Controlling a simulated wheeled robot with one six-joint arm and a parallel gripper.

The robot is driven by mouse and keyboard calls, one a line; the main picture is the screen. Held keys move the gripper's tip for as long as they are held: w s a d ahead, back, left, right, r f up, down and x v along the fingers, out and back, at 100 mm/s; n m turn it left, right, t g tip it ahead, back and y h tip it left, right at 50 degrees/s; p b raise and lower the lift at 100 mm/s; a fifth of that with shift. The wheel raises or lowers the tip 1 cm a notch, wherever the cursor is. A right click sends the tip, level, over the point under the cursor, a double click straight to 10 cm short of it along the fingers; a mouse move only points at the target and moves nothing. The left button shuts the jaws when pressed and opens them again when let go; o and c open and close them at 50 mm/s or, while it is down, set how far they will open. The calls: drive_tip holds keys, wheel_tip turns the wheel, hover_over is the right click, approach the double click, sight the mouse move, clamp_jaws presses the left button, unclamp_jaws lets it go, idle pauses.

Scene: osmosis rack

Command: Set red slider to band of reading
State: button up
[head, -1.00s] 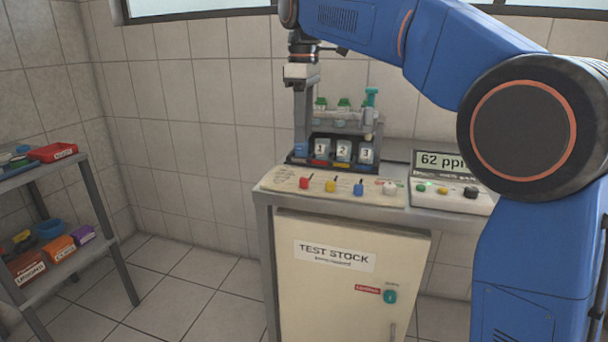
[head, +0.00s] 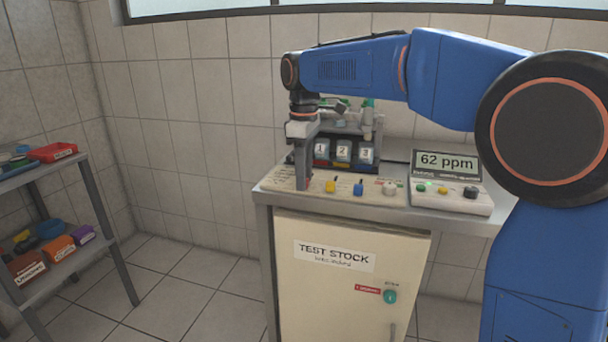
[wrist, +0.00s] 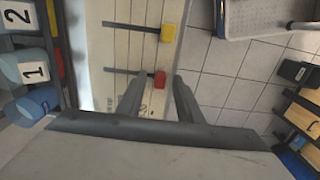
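The red slider (wrist: 159,79) shows in the wrist view on a pale panel (wrist: 127,60) with dark slots. My gripper (wrist: 160,80) points down at it, open, with one finger on each side of the red knob. I cannot tell whether the fingers touch it. In the head view my gripper (head: 303,186) stands at the left end of the slider panel (head: 276,181) and hides most of the red slider. The display (head: 446,163) reads 62 ppm. Band markings on the panel are too small to read.
The yellow slider (head: 330,187), blue slider (head: 358,189) and a white knob (head: 389,188) sit right of my gripper. Behind stands a rack with cartridges numbered 1, 2 and 3 (head: 366,154). A shelf (head: 87,180) with bins stands at left.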

clamp_jaws()
drive_tip(key=shift+w+d, duration=0.25)
drive_tip(key=shift+w, duration=0.45)
drive_tip(key=shift+w+d, duration=0.2)
drive_tip(key=shift+w, duration=0.55)
drive_tip(key=shift+w+d, duration=0.25)
drive_tip(key=shift+w, duration=0.45)
unclamp_jaws()
drive_tip(key=shift+r, duration=0.15)
wheel_tip(320, 180, up, 17)
